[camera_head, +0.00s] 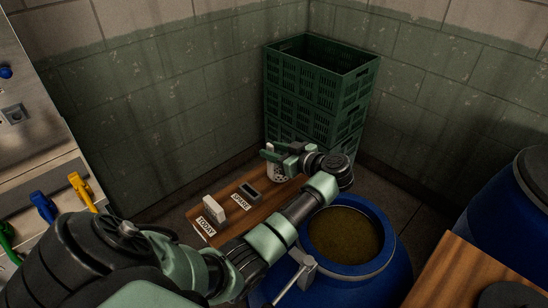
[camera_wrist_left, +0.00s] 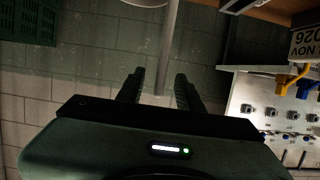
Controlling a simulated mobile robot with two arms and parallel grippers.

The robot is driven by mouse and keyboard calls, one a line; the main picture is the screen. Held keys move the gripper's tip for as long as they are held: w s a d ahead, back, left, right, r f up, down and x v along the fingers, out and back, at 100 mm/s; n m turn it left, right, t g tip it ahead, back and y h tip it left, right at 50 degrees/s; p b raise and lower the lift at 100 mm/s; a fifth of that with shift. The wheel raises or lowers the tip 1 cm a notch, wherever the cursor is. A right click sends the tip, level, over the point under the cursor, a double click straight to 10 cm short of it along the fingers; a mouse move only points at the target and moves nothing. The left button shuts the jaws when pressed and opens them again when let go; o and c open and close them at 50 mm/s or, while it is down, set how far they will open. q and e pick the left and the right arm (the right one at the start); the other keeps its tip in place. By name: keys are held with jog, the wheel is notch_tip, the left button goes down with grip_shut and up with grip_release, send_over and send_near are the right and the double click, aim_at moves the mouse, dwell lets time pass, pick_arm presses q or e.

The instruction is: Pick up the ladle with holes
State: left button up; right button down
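My left gripper (camera_head: 270,152) is at the far end of the wooden board, above a pale object with dark holes (camera_head: 278,175), which looks like the ladle with holes. The gripper and wrist partly cover it. In the left wrist view, my left gripper (camera_wrist_left: 159,88) has its two fingers apart. A grey rod, like a handle (camera_wrist_left: 167,48), shows between them with space on both sides. I cannot tell whether it lies within the fingers' reach. My right gripper is not in view.
The wooden board (camera_head: 228,193) carries a white block (camera_head: 214,208) and a dark grey piece (camera_head: 249,189) beside labels. Green crates (camera_head: 315,90) stand behind. A blue barrel (camera_head: 382,262) with brownish contents is near my forearm; a metal handle (camera_head: 293,281) is at its rim.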

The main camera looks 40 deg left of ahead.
pick_arm(q)
jog(key=shift+r, duration=0.1)
grip_shut()
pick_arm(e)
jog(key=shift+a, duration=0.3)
